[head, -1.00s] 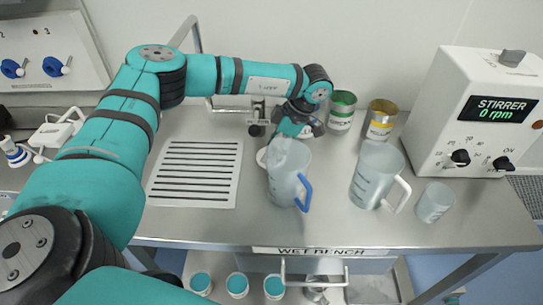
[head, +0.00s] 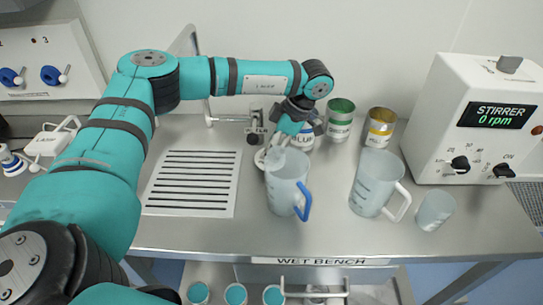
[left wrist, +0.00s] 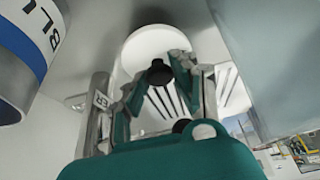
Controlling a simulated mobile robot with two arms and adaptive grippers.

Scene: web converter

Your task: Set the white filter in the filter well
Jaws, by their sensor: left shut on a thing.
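My left gripper (head: 276,153) is shut on a white round disc, which I take as the white filter (head: 272,160). It holds the disc above the bench, at the back left rim of the blue-handled pitcher. In the left wrist view, the gripper (left wrist: 158,85) is seen close up, with the pale disc (left wrist: 150,45) beyond its fingers. The fingers partly hide the disc. I cannot pick out the filter well for certain. A metal fitting with a black knob (head: 253,139) and a small label stands just behind the gripper. My right gripper is not in view.
The blue-handled pitcher (head: 288,190) stands close by. A second pitcher (head: 374,185) and a beaker (head: 436,211) stand to its right. A blue-labelled can (head: 303,139), green can (head: 340,121) and yellow can (head: 380,127) stand behind.

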